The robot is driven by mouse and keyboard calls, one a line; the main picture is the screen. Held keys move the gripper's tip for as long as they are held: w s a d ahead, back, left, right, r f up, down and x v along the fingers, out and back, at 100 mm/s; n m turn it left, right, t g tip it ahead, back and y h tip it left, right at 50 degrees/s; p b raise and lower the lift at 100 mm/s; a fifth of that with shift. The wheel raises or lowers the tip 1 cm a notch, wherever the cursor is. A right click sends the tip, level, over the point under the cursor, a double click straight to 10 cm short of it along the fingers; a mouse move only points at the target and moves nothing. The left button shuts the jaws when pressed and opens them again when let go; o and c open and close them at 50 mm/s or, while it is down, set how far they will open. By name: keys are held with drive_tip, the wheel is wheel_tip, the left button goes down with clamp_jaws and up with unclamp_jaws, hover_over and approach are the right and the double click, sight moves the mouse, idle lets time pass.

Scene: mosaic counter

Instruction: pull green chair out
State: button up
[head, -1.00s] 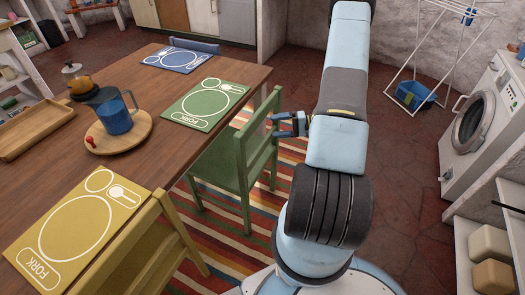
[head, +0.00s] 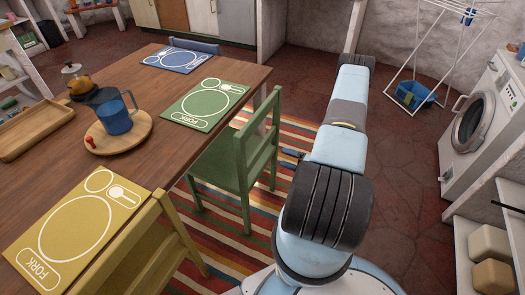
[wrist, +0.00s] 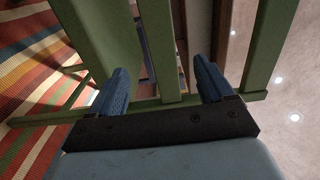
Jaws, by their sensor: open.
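The green chair (head: 222,162) stands at the right side of the wooden table, its back toward my arm and its seat partly under the table edge. My gripper (head: 292,155) is low beside the chair back in the head view, mostly hidden by my arm. In the wrist view, my gripper (wrist: 162,82) is open, its two blue fingers apart.
The wooden table (head: 150,150) holds placemats, a round board with a blue mug (head: 116,116), and a tray. A yellow chair (head: 150,250) stands at the near side. A striped rug (head: 220,235) lies underneath. Red floor is open between my arm and the washing machine (head: 475,125).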

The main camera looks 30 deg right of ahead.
sight(263, 150)
drive_tip(key=x, duration=1.3)
drive_tip(key=shift+w+a, duration=0.15)
drive_tip(key=shift+c, duration=0.4)
clamp_jaws()
